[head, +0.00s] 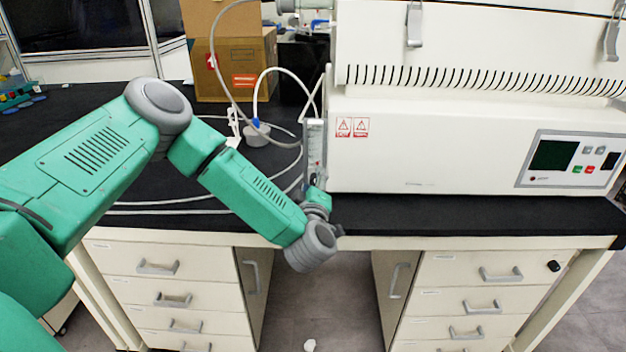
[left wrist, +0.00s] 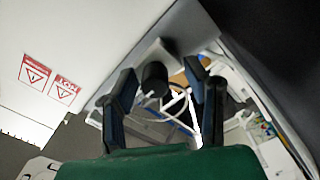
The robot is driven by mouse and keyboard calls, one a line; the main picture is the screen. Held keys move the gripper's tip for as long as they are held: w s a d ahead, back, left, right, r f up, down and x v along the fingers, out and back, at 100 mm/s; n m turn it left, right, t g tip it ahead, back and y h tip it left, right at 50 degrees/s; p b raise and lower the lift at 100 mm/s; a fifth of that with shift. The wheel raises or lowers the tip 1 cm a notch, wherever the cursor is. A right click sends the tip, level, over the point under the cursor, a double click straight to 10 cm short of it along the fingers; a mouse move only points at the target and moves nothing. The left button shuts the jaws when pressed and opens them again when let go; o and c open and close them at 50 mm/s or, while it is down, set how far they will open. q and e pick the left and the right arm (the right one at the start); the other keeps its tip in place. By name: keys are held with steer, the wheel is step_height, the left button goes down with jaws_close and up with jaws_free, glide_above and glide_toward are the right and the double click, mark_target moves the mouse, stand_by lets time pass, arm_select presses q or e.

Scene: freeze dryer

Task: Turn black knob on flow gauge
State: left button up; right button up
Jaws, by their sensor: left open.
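The flow gauge (head: 315,143) is a narrow upright clear piece at the left side of the white machine. Its lower end is partly hidden by my left gripper (head: 317,186). In the left wrist view the black knob (left wrist: 154,77) is a short dark cylinder on a light grey block. My left gripper (left wrist: 164,82) is open there, with one dark finger on each side of the knob in the picture. The knob appears nearer the left finger, with a gap on the right. I cannot tell whether a finger touches it. My right gripper is not in view.
The white freeze dryer (head: 450,140) with its control panel (head: 572,161) stands right of the gripper on the black bench (head: 470,212). Pale hoses loop beside the gauge. A cardboard box (head: 236,66) stands behind. Drawers (head: 172,268) are below; the bench at left is mostly clear.

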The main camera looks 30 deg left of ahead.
arm_select(q)
steer(key=shift+d, duration=0.35)
steer(key=shift+d+r, duration=0.15)
steer(key=shift+d, duration=0.1)
steer(key=c, duration=0.4)
jaws_close()
steer(key=shift+a, duration=0.5)
steer(key=shift+w+d+r+m+p, duration=0.15)
steer(key=shift+r+m+p, duration=0.1)
steer(key=shift+m+p, duration=1.2)
steer(key=shift+m, duration=0.05)
steer(key=m+p, duration=0.2)
steer(key=shift+m, duration=0.4)
steer(key=m+p, duration=0.1)
steer(key=m, duration=0.2)
steer(key=shift+m+p, duration=0.3)
steer(key=shift+p, duration=0.05)
steer(key=m+p, duration=0.1)
steer(key=m, duration=0.1)
steer(key=shift+m, duration=0.3)
steer(key=m, duration=0.3)
steer(key=shift+m+p, duration=0.3)
steer(key=shift+p, duration=0.05)
steer(key=m, duration=0.5)
steer(key=shift+f+m, duration=0.1)
steer(key=shift+m, duration=0.2)
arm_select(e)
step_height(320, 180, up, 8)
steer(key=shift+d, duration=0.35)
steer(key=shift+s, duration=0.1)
